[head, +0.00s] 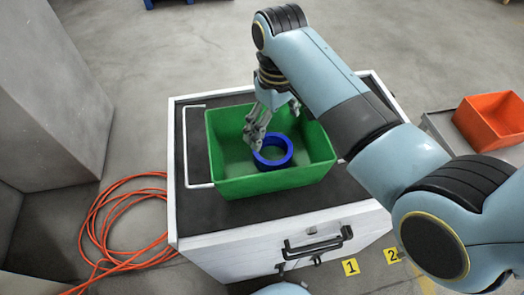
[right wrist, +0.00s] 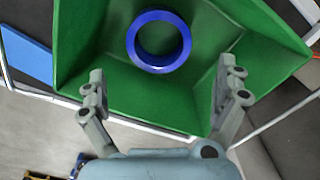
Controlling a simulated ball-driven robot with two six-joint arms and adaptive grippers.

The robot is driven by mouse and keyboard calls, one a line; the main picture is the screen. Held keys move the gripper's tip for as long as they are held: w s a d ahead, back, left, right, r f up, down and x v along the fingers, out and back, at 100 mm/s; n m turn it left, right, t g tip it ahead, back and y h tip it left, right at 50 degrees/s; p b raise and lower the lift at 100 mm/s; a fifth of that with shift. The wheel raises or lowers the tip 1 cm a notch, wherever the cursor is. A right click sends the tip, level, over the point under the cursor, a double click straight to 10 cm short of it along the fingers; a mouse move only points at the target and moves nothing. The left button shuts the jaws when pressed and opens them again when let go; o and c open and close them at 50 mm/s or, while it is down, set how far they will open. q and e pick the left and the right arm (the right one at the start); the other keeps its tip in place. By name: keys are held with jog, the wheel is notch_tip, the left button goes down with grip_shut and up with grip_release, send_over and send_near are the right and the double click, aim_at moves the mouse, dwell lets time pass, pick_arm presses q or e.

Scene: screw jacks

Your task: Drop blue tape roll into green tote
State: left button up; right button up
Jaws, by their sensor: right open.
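The green tote (head: 230,188) stands on top of a white cabinet, and its wall also fills much of the right wrist view (right wrist: 85,45). The blue tape roll (head: 273,162) is inside the tote, lying flat or nearly so; whether it touches the floor is hard to tell. It also shows in the right wrist view (right wrist: 182,57), beyond the fingertips and between their lines. My right gripper (head: 256,138) is over the tote beside the roll. In the right wrist view its fingers (right wrist: 166,80) are spread wide with nothing between them. My left gripper is not in view.
The white cabinet (head: 192,250) has a dark top, a thin white rail and a black drawer handle (head: 316,245). An orange tote (head: 490,122) stands at the right. An orange cable (head: 95,240) lies coiled on the floor at the left.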

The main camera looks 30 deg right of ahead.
notch_tip(320, 180, up, 8)
jog(key=shift+f, duration=0.25)
dwell(0.5)
